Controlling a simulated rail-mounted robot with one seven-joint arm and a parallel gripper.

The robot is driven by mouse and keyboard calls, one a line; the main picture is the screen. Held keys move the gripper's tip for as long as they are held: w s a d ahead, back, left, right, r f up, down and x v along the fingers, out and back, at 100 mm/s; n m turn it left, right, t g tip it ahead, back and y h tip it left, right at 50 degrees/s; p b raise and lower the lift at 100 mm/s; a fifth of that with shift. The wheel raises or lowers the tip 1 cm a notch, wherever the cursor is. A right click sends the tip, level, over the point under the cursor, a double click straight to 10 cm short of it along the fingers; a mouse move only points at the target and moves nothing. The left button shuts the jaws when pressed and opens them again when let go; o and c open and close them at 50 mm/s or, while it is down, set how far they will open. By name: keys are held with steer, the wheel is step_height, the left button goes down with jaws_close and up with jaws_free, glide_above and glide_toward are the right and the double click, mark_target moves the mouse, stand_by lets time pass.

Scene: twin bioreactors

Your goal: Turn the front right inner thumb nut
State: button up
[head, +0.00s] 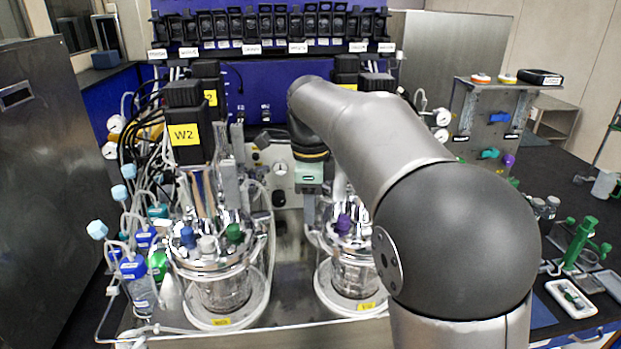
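Two glass bioreactor vessels with shiny metal head plates stand on a metal deck. The left vessel (222,290) shows fully at its front, with blue, grey and green caps on its lid. The right vessel (350,278) has a purple cap (344,223) on its lid and is partly covered by my arm. The thumb nuts are too small to tell apart, and the front right inner one cannot be made out. My gripper (310,215) points down between the two vessels, close to the left edge of the right one. Its fingertips are not clear, nor is any contact.
A black motor labelled W2 (184,134) rises over the left vessel. Tubes and blue-capped bottles (138,285) crowd its left side. A rack with knobs (488,120) stands at the right.

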step_height(320, 180, up, 17)
stand_by(0.4)
